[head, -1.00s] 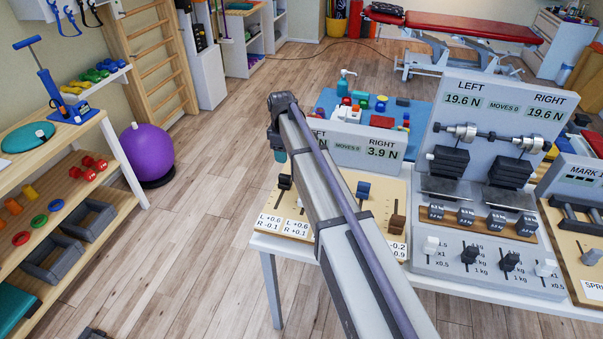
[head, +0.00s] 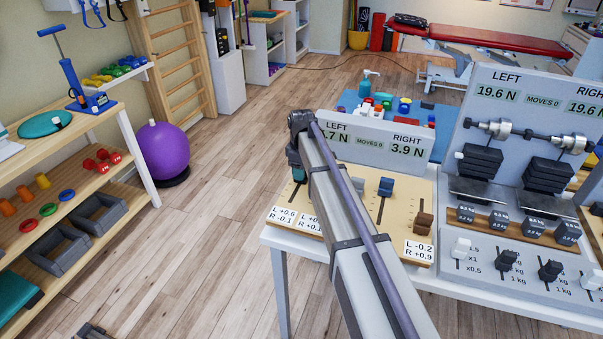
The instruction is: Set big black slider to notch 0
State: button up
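A wooden slider board (head: 392,235) stands on the white table, with a grey display behind it reading RIGHT 3.9 N and a partly hidden LEFT value. A blue slider (head: 386,186) and a brown slider (head: 424,223) are to the right.
A grey weight panel (head: 487,110) stands right of the board, with white and dark small sliders, including a dark one (head: 507,260), at its front. A blue mat with small objects lies behind the display. The floor left of the table is clear.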

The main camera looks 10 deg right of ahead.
grip_shut()
dwell(0.3)
jog(key=s+a, duration=0.1)
jog(key=s, duration=0.1)
jog(key=s+a, duration=0.2)
jog(key=s, duration=0.1)
jog(key=s+a, duration=0.1)
jog(key=s, duration=0.2)
jog(key=shift+a, duration=0.4)
grip_release()
jog(key=shift+s+a, duration=0.1)
notch_tip(320, 180, up, 11)
jog(key=p, duration=1)
jog(key=shift+f+p, duration=0.1)
jog(key=shift+p, duration=0.3)
